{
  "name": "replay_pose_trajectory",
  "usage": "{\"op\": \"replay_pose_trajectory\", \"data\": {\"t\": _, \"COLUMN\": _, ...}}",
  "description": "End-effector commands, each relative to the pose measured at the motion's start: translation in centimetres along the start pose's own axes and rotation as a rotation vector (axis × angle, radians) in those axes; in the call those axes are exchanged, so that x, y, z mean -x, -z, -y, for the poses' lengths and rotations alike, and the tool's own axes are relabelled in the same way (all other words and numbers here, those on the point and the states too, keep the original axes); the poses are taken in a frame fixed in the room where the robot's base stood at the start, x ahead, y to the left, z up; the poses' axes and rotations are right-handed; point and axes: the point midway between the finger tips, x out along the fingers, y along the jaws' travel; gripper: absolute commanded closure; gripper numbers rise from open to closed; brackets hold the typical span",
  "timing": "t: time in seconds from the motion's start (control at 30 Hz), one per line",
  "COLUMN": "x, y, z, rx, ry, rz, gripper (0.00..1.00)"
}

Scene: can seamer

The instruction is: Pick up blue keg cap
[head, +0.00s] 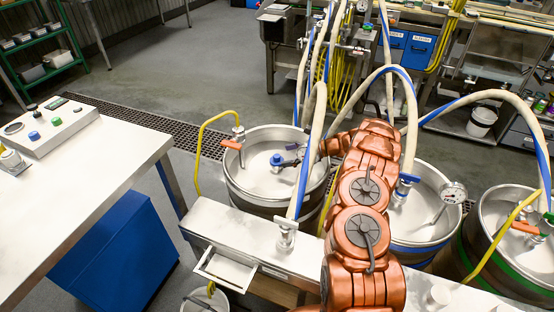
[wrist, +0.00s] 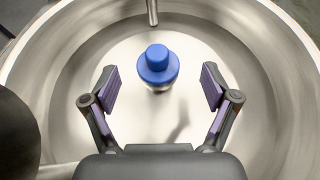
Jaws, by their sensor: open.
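The blue keg cap (wrist: 157,62) stands upright on the round steel top of a keg in the wrist view. It lies ahead of my open gripper (wrist: 158,85), roughly centred between the two fingers and a little beyond their tips. Nothing is held. In the head view the blue keg cap (head: 277,159) sits near the middle of the left keg (head: 240,185). My gripper (head: 294,157) shows there just right of the cap, partly hidden by hoses and my copper-coloured arm.
The keg's raised rim surrounds the cap, and a metal spout (wrist: 152,12) hangs just beyond it. Hoses (head: 312,120) drop close to my arm. A white bench (head: 100,165) stands left, and a steel counter (head: 245,238) lies in front of the kegs.

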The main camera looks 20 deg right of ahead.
Motion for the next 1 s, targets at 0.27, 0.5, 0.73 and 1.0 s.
{"op": "replay_pose_trajectory", "data": {"t": 0.27, "x": -3.6, "y": 0.3, "z": -0.3, "rx": -0.002, "ry": -0.002, "rz": -0.001, "gripper": 0.14}}
{"op": "replay_pose_trajectory", "data": {"t": 0.5, "x": -3.8, "y": 0.4, "z": -0.3, "rx": -0.001, "ry": 0.000, "rz": 0.000, "gripper": 0.14}}
{"op": "replay_pose_trajectory", "data": {"t": 0.73, "x": -3.8, "y": 0.3, "z": -0.3, "rx": -0.001, "ry": -0.001, "rz": 0.000, "gripper": 0.37}}
{"op": "replay_pose_trajectory", "data": {"t": 1.0, "x": -3.8, "y": 0.3, "z": -0.3, "rx": -0.001, "ry": -0.001, "rz": 0.000, "gripper": 0.65}}
